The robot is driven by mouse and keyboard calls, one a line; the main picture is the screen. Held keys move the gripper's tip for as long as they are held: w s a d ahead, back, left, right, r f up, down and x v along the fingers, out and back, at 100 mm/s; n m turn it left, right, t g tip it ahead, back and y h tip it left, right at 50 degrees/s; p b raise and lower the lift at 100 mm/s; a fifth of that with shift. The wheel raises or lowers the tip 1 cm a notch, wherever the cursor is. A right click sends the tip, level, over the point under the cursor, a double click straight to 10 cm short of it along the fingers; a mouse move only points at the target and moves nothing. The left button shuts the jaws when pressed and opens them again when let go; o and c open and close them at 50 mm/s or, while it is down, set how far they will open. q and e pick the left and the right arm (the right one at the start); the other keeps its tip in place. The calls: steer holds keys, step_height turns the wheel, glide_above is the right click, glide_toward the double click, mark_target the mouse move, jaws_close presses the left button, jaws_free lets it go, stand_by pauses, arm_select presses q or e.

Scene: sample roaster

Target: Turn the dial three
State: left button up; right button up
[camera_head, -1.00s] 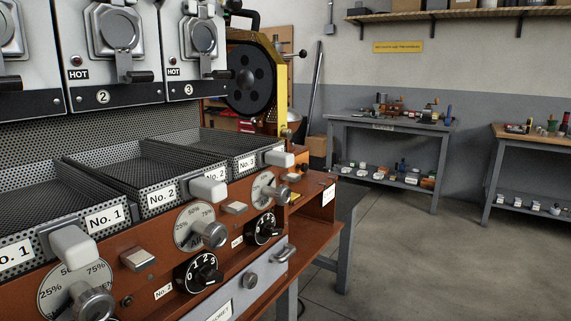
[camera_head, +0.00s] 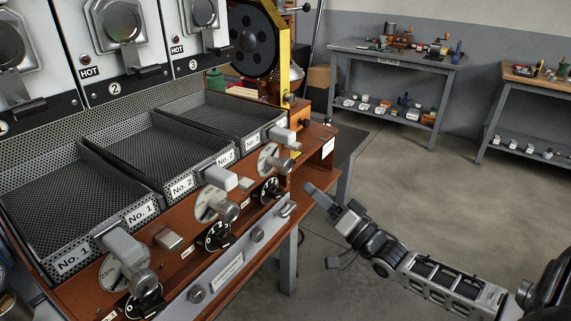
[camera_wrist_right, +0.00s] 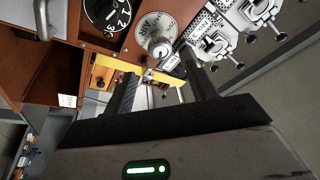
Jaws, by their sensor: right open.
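Dial three is the black numbered dial (camera_head: 270,190) at the far right end of the brown front panel, under the third air dial (camera_head: 272,160). In the right wrist view a black numbered dial (camera_wrist_right: 107,12) shows at the top left, partly cut off, beside a grey AIR dial (camera_wrist_right: 155,30). My right gripper (camera_head: 331,197) is open and empty, to the right of dial three and apart from it, beyond the end of the panel. Its two spread fingers also show in the right wrist view (camera_wrist_right: 160,88). My left gripper is not in view.
A metal handle (camera_head: 287,208) sticks out below dial three. Grey-handled levers (camera_head: 283,135) and knobs jut from the panel. Perforated trays (camera_head: 200,150) lie behind. A brown side shelf (camera_head: 318,150) stands behind the gripper. The floor (camera_head: 420,200) to the right is clear.

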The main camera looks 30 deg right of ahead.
mark_target(289, 169)
steer(key=x, duration=1)
steer(key=shift+w+a+r+p, duration=0.1)
steer(key=shift+w+a+p, duration=0.05)
steer(key=shift+w+p, duration=0.2)
steer(key=c, duration=1)
